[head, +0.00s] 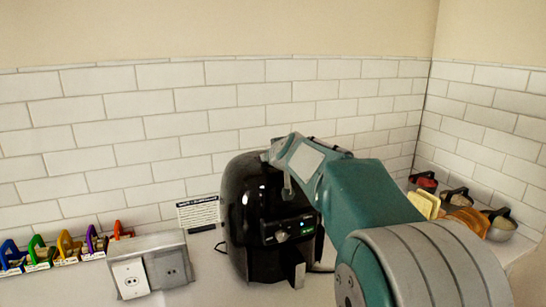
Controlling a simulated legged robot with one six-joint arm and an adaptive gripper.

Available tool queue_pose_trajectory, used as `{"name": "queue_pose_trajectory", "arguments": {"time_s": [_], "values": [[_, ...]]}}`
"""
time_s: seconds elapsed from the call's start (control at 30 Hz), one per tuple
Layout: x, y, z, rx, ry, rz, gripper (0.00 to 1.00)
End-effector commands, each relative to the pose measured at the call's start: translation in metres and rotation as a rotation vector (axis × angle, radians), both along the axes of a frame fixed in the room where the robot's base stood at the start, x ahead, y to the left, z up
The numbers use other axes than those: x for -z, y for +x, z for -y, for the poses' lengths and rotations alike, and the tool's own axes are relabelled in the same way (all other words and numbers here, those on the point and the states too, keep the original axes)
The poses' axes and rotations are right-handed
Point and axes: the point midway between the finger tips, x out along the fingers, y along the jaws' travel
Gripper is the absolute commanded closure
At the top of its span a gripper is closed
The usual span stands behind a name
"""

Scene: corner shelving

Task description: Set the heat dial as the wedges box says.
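A black air fryer (240,215) stands on the white counter against the tiled wall. Its lit front panel carries a small round dial (281,236), seen at an angle; its setting is too small to read. My arm comes in from the lower right and reaches over the front of the fryer. My gripper (288,184) is near the fryer's upper front, above the dial, and appears apart from it. Its fingers are mostly hidden by the arm, so their opening does not show. A printed card (198,212) stands left of the fryer; its text is unreadable. I cannot identify a wedges box.
A grey box with outlet plates (148,270) stands at the front left. At right, several handled containers (460,197) and yellow and orange pieces (424,203) sit by the corner, partly behind my arm.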

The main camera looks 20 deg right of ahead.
Motion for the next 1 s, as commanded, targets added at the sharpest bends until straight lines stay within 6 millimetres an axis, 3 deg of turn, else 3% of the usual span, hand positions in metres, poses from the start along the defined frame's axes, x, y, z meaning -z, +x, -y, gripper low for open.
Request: {"name": "queue_pose_trajectory", "arguments": {"time_s": [0.1,0.13,0.2,0.67,1.0], "values": [[0.005,0.001,-0.001,-0.004,0.003,-0.011,1.00],[0.005,0.001,-0.001,-0.004,0.003,-0.011,0.48],[0.005,0.001,-0.001,-0.004,0.003,-0.010,0.17],[0.000,-0.003,-0.001,-0.001,0.001,-0.002,0.17],[-0.022,-0.054,-0.006,-0.001,-0.001,0.000,0.17]]}}
